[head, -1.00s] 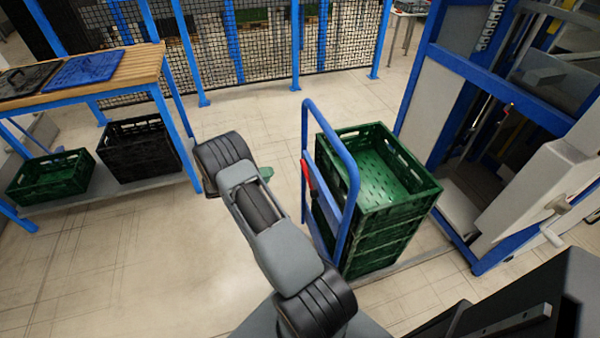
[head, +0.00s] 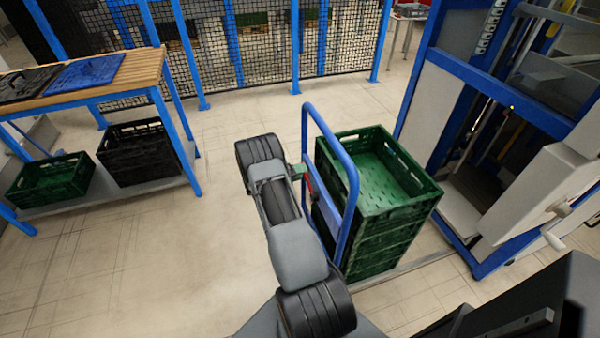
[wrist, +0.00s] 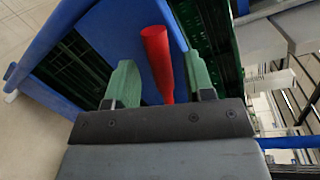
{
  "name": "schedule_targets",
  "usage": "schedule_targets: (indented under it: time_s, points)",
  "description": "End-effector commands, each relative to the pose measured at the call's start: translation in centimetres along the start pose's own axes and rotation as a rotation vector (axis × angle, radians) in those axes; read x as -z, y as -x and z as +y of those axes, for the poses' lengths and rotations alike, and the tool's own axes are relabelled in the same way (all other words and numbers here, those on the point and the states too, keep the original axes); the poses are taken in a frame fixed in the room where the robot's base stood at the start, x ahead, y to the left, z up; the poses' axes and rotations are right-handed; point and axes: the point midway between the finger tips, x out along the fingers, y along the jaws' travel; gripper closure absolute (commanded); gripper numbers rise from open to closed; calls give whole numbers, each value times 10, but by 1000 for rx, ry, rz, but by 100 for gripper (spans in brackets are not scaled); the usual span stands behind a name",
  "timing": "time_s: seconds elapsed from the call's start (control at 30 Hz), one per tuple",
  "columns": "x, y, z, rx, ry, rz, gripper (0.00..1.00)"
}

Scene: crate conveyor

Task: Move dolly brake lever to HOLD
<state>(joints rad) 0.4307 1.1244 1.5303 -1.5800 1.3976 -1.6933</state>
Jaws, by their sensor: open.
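The red brake lever (wrist: 158,60) shows in the wrist view in the gap between the two green fingers of my gripper (wrist: 160,85). The fingers are apart, and the lever lies nearer the right finger; I cannot tell whether it touches. In the head view my gripper (head: 298,171) is at the left side of the dolly's blue handle frame (head: 352,190). There the lever (head: 309,186) is partly hidden behind the gripper. The dolly bears a stack of green crates (head: 385,235). No HOLD marking can be read.
A blue-framed machine (head: 480,70) stands right of the dolly. A wooden-topped table (head: 125,75) with a black crate (head: 140,155) and a green crate (head: 48,180) on its lower shelf is at left. The floor between table and dolly is clear.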

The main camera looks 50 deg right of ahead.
Motion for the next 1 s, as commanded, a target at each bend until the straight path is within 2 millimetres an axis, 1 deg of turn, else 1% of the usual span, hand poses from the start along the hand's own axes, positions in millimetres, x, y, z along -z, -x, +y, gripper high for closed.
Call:
schedule_targets:
  time_s: [0.13, 0.43, 0.9, 0.93, 1.0]
  points:
    - [0, -6, 0, 0, 0, 1, 52]
    - [0, -7, 0, 0, 0, 0, 52]
    - [0, -7, 0, 0, -1, 0, 97]
    - [0, -7, 0, 0, 0, 0, 100]
    - [0, -6, 0, 0, -1, 0, 100]
